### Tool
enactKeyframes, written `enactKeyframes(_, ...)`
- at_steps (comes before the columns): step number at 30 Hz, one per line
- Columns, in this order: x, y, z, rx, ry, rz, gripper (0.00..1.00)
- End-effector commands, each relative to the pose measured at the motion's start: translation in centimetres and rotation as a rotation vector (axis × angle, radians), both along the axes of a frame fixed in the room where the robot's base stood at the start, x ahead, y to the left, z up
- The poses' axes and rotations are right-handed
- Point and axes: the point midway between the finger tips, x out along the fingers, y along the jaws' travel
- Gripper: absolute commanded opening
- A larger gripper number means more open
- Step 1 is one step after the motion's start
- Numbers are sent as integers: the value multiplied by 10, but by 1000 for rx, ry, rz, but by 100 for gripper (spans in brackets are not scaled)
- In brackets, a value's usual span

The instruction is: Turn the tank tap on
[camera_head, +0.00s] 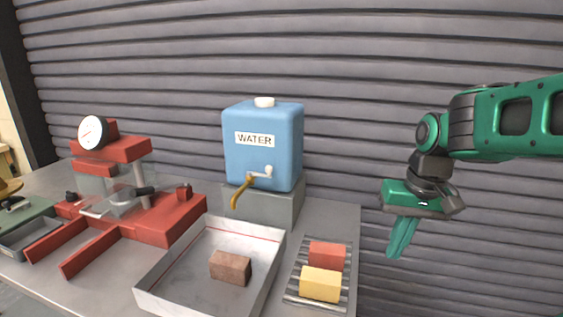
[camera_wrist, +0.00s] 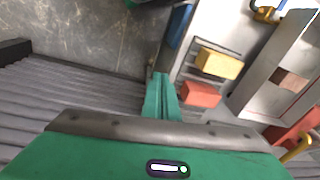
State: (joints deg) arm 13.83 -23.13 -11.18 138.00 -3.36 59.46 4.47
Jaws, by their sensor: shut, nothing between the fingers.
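The tank (camera_head: 263,145) is a blue box with a white cap and a "WATER" label. It stands on a grey block (camera_head: 275,206) at the back of the bench. Its tap (camera_head: 259,174) is a pale spout on the lower front, with a yellow-orange lever (camera_head: 241,192) that hangs down and to the left. In the wrist view a yellow-orange part (camera_wrist: 297,148) shows at the lower right edge. My gripper (camera_head: 397,254) is green, shut and empty. It points down, well to the right of the tank and apart from it. Its fingers also show in the wrist view (camera_wrist: 160,80).
A pale tray (camera_head: 160,297) with a brown block (camera_head: 230,267) lies in front of the tank. A rack (camera_head: 318,297) holds a red block (camera_head: 327,254) and a yellow block (camera_head: 320,284). A red press (camera_head: 165,222) stands left. A ribbed wall (camera_head: 350,60) closes the back.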

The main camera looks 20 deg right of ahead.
Motion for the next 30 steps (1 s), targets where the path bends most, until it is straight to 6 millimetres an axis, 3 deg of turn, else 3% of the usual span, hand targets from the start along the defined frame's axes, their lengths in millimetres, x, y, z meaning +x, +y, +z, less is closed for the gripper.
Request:
enactKeyframes(1,31,2,15,14,-38,34,0)
enactKeyframes(6,126,23,65,79,-169,177,0)
enactKeyframes(12,212,53,117,166,-292,364,0)
enactKeyframes(15,242,68,138,212,-337,462,0)
enactKeyframes(21,271,87,164,282,-389,617,0)
enactKeyframes(30,277,95,174,317,-406,693,0)
